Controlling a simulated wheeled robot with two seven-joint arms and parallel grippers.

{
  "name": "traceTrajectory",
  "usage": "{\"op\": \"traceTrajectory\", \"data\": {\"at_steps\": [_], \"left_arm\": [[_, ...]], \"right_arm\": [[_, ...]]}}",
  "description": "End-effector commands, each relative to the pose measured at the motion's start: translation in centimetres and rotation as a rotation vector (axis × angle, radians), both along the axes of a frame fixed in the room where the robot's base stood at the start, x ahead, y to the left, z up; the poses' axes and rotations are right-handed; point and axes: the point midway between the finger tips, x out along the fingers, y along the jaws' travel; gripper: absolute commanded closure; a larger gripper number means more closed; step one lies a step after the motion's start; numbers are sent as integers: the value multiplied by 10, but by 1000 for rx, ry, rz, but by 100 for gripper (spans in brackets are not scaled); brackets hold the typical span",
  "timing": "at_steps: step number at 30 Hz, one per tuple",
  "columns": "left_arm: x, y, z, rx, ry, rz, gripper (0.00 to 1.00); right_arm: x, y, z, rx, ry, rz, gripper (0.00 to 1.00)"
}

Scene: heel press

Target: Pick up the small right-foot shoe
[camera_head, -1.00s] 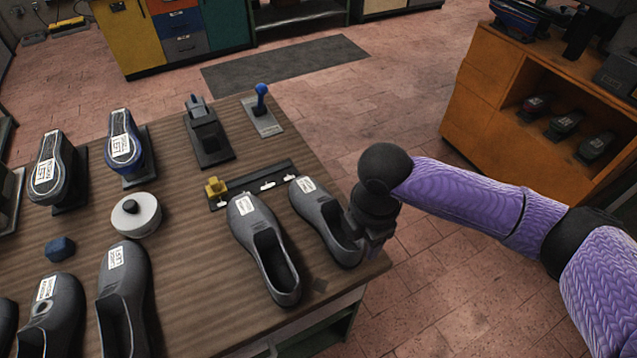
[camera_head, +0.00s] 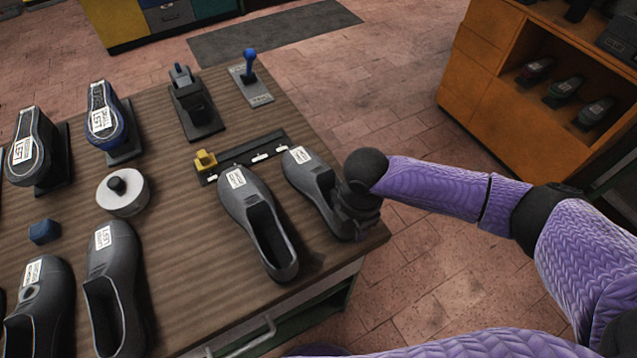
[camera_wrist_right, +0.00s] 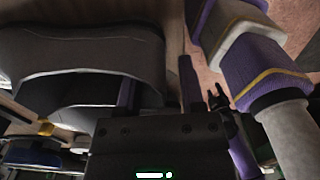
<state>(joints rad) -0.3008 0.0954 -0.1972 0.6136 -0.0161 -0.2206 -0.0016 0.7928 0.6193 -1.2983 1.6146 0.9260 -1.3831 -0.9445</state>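Two dark grey shoes with white labels stand side by side at the right of the table. The label on the rightmost shoe (camera_head: 303,176) is too small to read, so I cannot tell its size or foot. My right gripper (camera_head: 355,215) is at that shoe's right rear side; the arm hides its fingers in the head view. In the right wrist view, a grey shoe (camera_wrist_right: 80,50) fills the left. One finger of my right gripper (camera_wrist_right: 158,92) is inside its opening and the other outside, with a gap beside the wall. My left gripper is not in view.
Another grey shoe (camera_head: 240,205) stands close on the left. A dark rack with a yellow block (camera_head: 205,160) lies behind. The table edge is close to my right gripper.

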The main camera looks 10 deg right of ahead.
Motion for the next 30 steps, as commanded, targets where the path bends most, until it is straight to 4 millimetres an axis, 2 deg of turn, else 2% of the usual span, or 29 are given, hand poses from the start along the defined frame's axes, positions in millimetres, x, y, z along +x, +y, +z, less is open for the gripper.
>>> {"op": "traceTrajectory", "data": {"at_steps": [1, 6, 18, 30], "left_arm": [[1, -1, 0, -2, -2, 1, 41], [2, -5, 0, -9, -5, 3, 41], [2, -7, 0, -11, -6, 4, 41], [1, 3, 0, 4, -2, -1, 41]], "right_arm": [[0, 0, 0, 0, 0, 0, 63], [0, 0, 0, 0, 0, 0, 99], [0, 0, 0, 0, 0, -1, 100], [0, 0, 0, 0, -1, -1, 100]]}}
